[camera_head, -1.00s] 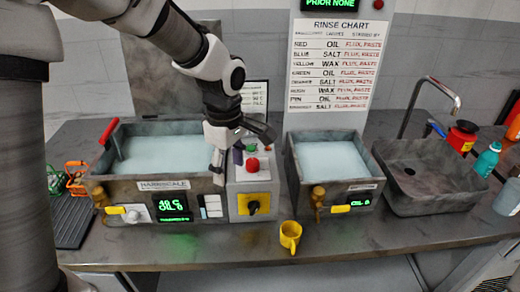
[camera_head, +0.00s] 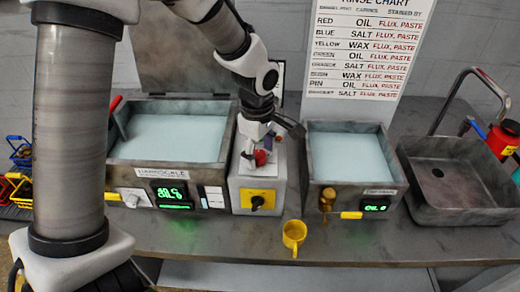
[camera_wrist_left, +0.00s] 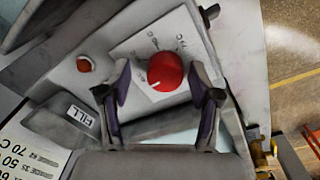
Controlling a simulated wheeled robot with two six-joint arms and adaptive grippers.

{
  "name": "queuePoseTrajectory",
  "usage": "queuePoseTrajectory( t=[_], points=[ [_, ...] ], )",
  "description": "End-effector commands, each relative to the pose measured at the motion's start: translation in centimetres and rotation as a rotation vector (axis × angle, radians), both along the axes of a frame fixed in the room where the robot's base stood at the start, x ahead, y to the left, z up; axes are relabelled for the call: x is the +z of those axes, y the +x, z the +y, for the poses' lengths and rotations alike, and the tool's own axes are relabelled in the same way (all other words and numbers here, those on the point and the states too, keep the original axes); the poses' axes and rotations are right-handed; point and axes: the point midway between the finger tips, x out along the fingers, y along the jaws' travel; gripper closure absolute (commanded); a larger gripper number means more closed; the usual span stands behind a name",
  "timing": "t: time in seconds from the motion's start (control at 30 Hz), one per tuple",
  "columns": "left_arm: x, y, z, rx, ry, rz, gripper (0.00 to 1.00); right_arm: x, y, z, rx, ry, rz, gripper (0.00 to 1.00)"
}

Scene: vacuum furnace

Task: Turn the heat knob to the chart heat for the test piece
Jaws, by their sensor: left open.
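A red round knob (camera_wrist_left: 165,71) with a white pointer line sits on a pale plate with dial marks in the left wrist view. It also shows on the middle control box (camera_head: 260,157). My left gripper (camera_wrist_left: 164,88) is open, one finger on each side of the knob. I cannot tell whether either finger touches it. In the head view my left gripper (camera_head: 262,140) hangs over the control box and partly hides its top. The rinse chart (camera_head: 367,50) stands behind the right bath. A sheet with temperatures (camera_wrist_left: 38,140) is partly cut off. My right gripper is not in view.
A left bath (camera_head: 170,172) and a right bath (camera_head: 345,180) flank the box. A black knob on a yellow plate (camera_head: 257,201) is on the box's front. A yellow mug (camera_head: 294,236) stands at the counter's front. A sink (camera_head: 470,205) is at right.

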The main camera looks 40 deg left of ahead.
Motion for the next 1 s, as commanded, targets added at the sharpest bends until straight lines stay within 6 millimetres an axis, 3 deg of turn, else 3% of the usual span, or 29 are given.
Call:
queuePoseTrajectory(
  t=[0.03,0.2,0.67,1.0],
  points=[
    [0.0,0.0,0.0,0.000,0.000,0.000,0.40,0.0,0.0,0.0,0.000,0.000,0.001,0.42],
    [0.0,-0.1,0.0,0.000,0.000,0.003,0.98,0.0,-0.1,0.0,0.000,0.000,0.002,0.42],
    [-0.1,-0.2,0.0,-0.010,0.000,0.007,0.97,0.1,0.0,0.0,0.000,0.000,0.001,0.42],
    [0.0,-0.2,0.0,-0.141,-0.002,0.009,0.97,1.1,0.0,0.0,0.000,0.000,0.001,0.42]
  ],
)
